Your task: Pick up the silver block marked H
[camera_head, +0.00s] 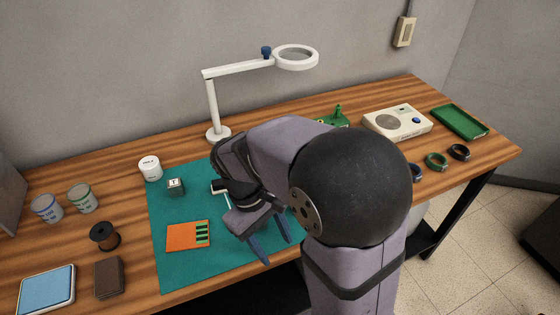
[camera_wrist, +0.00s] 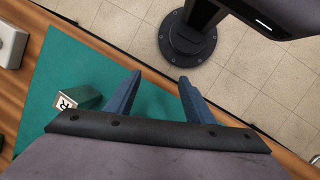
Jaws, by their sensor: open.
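My gripper (camera_head: 274,248) is open and empty over the front part of the green mat, its blue fingers apart. The wrist view shows both fingers (camera_wrist: 160,78) with nothing between them. A small block (camera_head: 176,186) with a letter on its pale top stands on the mat's back left; the letter looks like a T or r. In the wrist view, a block (camera_wrist: 68,102) with a letter like R lies left of the fingers, apart from them. A white-edged piece (camera_head: 218,187) shows beside my arm, mostly hidden. I cannot read an H anywhere.
An orange card (camera_head: 187,237) lies on the green mat (camera_head: 165,265), left of my gripper. A white jar (camera_head: 150,168) stands at the mat's back left corner. A magnifier lamp (camera_head: 217,133) stands behind. My arm hides the mat's right part.

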